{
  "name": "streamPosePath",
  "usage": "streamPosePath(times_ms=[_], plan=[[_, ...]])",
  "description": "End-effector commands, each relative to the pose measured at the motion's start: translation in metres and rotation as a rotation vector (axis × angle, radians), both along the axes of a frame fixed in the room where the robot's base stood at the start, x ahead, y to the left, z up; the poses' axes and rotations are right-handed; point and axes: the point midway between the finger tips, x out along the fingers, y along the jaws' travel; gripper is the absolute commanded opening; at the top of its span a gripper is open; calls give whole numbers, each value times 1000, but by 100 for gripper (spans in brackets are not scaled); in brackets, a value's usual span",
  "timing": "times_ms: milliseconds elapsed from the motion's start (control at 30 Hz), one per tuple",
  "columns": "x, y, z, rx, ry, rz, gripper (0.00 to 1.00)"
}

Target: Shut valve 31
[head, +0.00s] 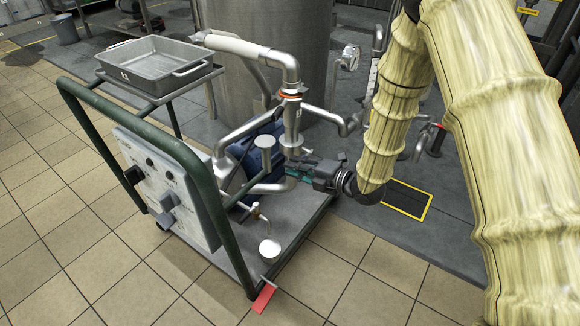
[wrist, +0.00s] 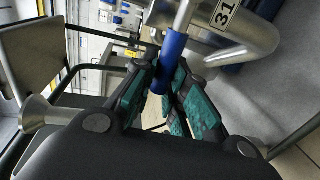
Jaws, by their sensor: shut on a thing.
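The tag of valve 31 (wrist: 226,14), a white plate with black digits, sits on a shiny metal pipe at the top of the wrist view. A blue lever handle (wrist: 174,48) is just left of it. My gripper (wrist: 162,84) is shut on this blue handle, with its teal-padded fingers on both sides. In the head view my gripper (head: 295,170) reaches in from the right, low among the pipes of the wheeled mixer cart. The handle and tag are not distinguishable there. I cannot tell the handle's angle to its pipe.
The cart has a green tube frame (head: 204,200), a control box (head: 160,180) and a grey tray (head: 160,66) on top. Steel pipes (head: 290,70) rise close to my gripper. A large steel tank (head: 265,35) stands behind. Tiled floor (head: 60,210) is clear at left.

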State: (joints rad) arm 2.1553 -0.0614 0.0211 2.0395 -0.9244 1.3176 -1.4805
Motion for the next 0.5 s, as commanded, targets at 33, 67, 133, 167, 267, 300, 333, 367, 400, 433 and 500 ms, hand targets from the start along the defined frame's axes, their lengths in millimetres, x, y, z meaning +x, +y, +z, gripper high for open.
streamPosePath(times_ms=[33,67,133,167,267,300,333,367,400,433,500], plan=[[1,-1,-1,-3,-2,-1,0],[1,-1,-1,-3,-3,-1,0],[1,-1,-1,-4,-4,-2,0],[1,-1,-1,-3,-3,-2,0],[1,-1,-1,-3,-3,-1,0],[1,-1,-1,-3,-3,-1,0],[1,-1,-1,-3,-3,-1,0],[1,-1,-1,-3,-3,-1,16],[1,-1,-1,-3,-3,-1,24],[1,-1,-1,-3,-3,-1,29],[0,-1,-1,-3,-2,-1,37]])
